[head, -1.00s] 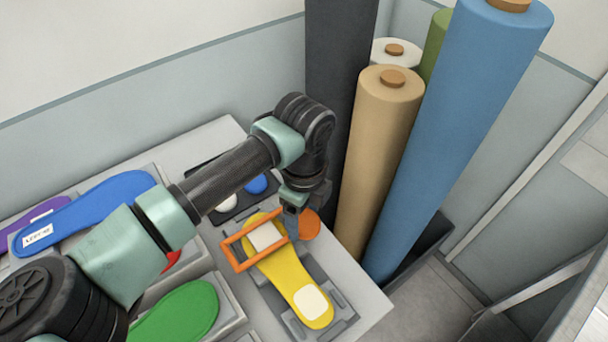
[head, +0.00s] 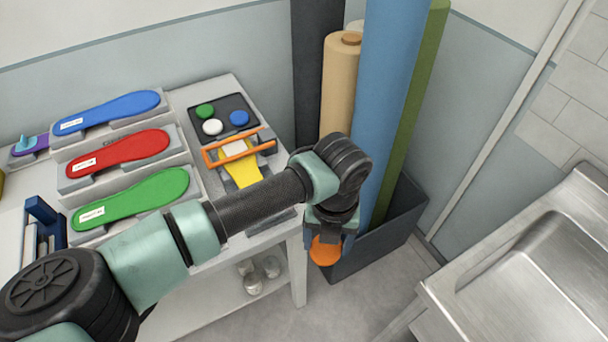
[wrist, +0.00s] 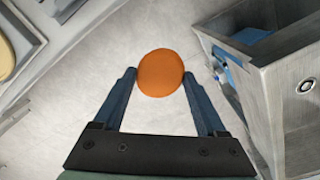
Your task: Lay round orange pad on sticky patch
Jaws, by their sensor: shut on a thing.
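My gripper (head: 327,238) is shut on the round orange pad (head: 325,251), past the right edge of the table and above the floor. In the wrist view the pad (wrist: 160,73) sits between the two fingertips. The yellow insole (head: 242,173) lies on the table to the left of my gripper, partly hidden by my arm. A white patch (head: 233,148) shows on it inside an orange frame (head: 212,157). The heel end of the insole is hidden behind my arm.
A dark tray (head: 226,104) holds green, white and blue round pads. Blue (head: 110,110), red (head: 120,153) and green (head: 130,200) insoles lie on the left. Tall rolls stand in a grey box (head: 375,248) beside my gripper. A metal sink (head: 540,260) is at right.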

